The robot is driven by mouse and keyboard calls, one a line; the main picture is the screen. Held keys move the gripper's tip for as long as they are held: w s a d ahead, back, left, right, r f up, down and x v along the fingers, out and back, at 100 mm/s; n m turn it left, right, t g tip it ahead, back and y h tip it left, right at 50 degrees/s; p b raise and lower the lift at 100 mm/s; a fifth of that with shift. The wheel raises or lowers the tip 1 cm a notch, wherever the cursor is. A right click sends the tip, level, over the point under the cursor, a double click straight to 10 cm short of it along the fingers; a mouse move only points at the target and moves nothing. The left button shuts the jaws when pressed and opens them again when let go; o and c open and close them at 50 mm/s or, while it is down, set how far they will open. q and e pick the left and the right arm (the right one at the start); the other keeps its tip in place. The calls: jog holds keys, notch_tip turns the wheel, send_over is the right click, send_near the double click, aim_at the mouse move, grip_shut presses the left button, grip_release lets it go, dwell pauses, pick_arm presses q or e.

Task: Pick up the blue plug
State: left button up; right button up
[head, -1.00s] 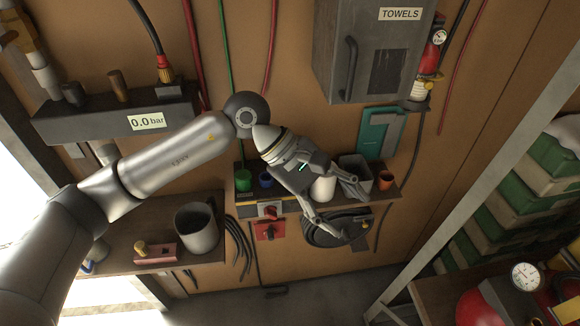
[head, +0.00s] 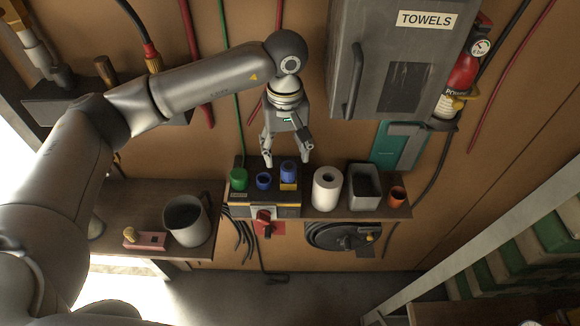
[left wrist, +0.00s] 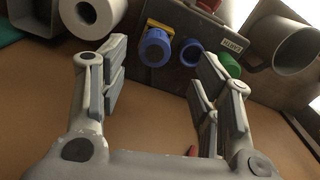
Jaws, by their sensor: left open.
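A blue plug (head: 288,170) with a yellow part at its base stands on the shelf box in the head view. It also shows in the left wrist view (left wrist: 155,47), beyond the fingers and between them. A shorter blue round piece (head: 264,181) stands just left of it. I cannot tell from its looks whether that one is a plug too. My left gripper (head: 287,151) is open and empty, hanging above and behind the plug, apart from it. Its two fingers (left wrist: 163,62) are spread wide in the left wrist view. My right gripper is not in view.
A green piece (head: 239,179) stands left of the blue ones. A white roll (head: 326,188), a grey bin (head: 364,184) and an orange cup (head: 397,195) stand to the right. The grey towel cabinet (head: 392,60) hangs close right of the gripper. A red switch (head: 264,222) sits below the box.

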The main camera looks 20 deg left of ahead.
aim_at(288, 166)
pick_arm(q)
jog(key=shift+w+d+f+p, duration=0.1)
jog(key=shift+d+f+p, duration=0.1)
jog(key=shift+f, duration=0.35)
jog(key=shift+w+d+f+p, duration=0.1)
jog(key=shift+f+p, duration=0.1)
jog(key=shift+f, duration=0.3)
notch_tip(288, 166, down, 4)
jog(key=shift+a+f+p, duration=0.1)
jog(key=shift+p, duration=1.15)
jog(key=shift+f, duration=0.35)
jog(key=shift+c, duration=1.7)
jog(key=c, duration=0.7)
jog(key=shift+c, duration=0.4)
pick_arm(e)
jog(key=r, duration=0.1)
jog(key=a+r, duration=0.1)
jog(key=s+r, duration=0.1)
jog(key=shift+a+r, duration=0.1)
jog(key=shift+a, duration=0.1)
